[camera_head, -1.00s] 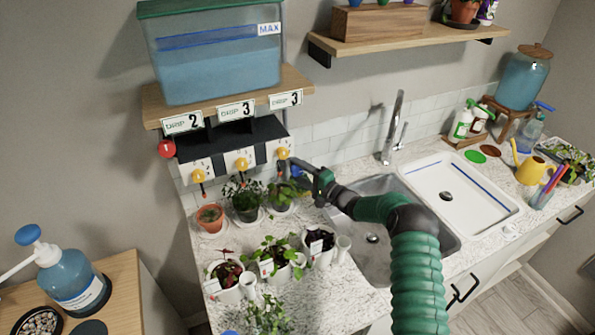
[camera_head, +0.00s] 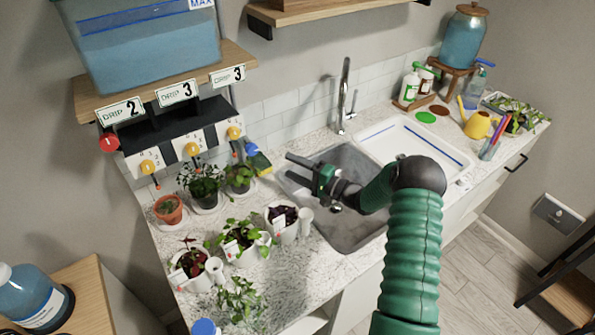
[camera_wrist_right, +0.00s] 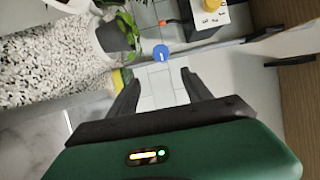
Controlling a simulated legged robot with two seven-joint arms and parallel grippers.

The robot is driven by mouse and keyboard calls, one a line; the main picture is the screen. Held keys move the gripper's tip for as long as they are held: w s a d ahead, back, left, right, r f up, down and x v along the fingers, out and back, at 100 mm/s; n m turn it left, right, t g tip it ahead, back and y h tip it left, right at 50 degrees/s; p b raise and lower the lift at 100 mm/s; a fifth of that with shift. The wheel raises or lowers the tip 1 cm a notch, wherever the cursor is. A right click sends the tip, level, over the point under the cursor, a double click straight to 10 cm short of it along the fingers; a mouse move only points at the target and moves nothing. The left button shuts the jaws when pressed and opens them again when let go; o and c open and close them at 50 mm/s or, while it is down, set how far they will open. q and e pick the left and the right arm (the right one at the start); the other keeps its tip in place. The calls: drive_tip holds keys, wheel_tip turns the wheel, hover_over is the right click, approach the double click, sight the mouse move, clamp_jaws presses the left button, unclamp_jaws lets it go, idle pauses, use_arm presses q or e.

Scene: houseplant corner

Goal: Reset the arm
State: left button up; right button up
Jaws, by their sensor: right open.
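My right gripper (camera_head: 300,168) is open and empty in the head view, above the left part of the grey sink (camera_head: 350,232). Its green arm comes in from the lower right. In the right wrist view the two dark fingers (camera_wrist_right: 158,88) stand apart with only white tiles behind the gap. A blue round knob (camera_wrist_right: 161,52) shows beyond the fingertips there, apart from them. My left gripper is not in view.
The drip unit with yellow knobs (camera_head: 192,149) hangs under the shelf with the water tank (camera_head: 150,50). Potted plants (camera_head: 203,180) stand left of the gripper. The faucet (camera_head: 344,100) rises behind the sink. A white basin (camera_head: 410,148) lies to the right.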

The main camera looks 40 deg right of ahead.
drive_tip(key=shift+v, duration=0.75)
